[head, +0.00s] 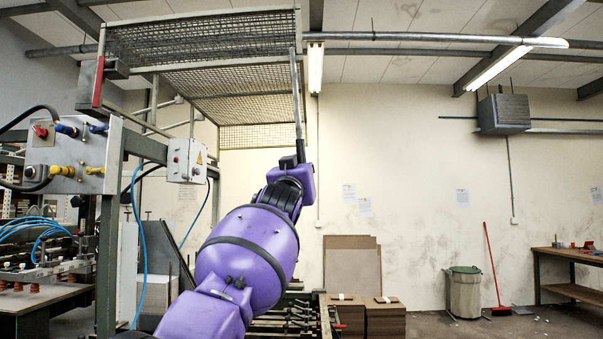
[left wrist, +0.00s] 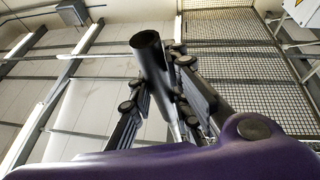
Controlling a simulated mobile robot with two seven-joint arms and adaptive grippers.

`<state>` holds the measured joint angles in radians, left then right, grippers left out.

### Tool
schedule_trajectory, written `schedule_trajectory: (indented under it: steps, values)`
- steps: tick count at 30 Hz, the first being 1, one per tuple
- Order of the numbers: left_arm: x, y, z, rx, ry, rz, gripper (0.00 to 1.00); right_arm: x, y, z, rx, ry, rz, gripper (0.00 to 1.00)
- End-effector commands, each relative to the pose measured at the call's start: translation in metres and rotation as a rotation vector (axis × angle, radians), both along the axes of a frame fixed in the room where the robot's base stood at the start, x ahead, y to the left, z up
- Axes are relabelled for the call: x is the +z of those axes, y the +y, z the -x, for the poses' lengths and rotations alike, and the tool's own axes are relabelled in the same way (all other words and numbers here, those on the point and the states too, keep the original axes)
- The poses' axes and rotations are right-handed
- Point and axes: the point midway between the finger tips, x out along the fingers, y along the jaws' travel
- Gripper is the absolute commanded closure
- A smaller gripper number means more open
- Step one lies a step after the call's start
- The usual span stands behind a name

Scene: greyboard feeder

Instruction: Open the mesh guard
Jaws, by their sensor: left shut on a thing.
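The mesh guard (head: 225,82) is a metal-framed wire grid, high at the upper left in the head view, seen from below and standing raised over the machine. A thin grey bar (head: 297,95) hangs from its right front corner and ends in a dark handle (head: 300,150). My left gripper (head: 290,186) is at this lower end, mostly hidden by my purple wrist. In the left wrist view, its dark fingers (left wrist: 160,105) are shut around the black handle tube (left wrist: 150,58), with the mesh (left wrist: 235,65) behind. My right gripper is not in view.
A control box (head: 187,160) and a valve panel (head: 70,155) with hoses stand left of my arm. Board stacks (head: 384,318) lie low right of it. A bin (head: 464,292), a red broom (head: 492,262) and a bench (head: 570,255) are farther right. The air beside the right wall is clear.

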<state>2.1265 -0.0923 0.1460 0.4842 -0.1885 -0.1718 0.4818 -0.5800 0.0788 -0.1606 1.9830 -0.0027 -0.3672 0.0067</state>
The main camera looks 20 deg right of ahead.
Motion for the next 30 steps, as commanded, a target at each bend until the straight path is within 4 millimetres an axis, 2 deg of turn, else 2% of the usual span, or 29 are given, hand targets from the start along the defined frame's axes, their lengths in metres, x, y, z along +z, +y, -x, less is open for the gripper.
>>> schedule_trajectory:
  steps: [3, 4, 8, 30]
  values:
    - [0.0004, -0.0012, 0.0010, 0.001, -0.004, -0.005, 1.00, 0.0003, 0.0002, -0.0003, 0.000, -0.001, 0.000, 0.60]
    - [0.0005, -0.0012, 0.0010, 0.001, -0.004, -0.005, 0.81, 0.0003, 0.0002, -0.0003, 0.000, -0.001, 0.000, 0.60]
    - [0.0004, -0.0007, 0.0008, 0.001, -0.003, -0.003, 0.64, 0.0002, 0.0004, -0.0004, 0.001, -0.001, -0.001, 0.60]
    - [-0.0037, 0.0074, 0.0045, 0.005, -0.002, 0.002, 0.64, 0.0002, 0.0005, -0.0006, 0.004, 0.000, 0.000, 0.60]
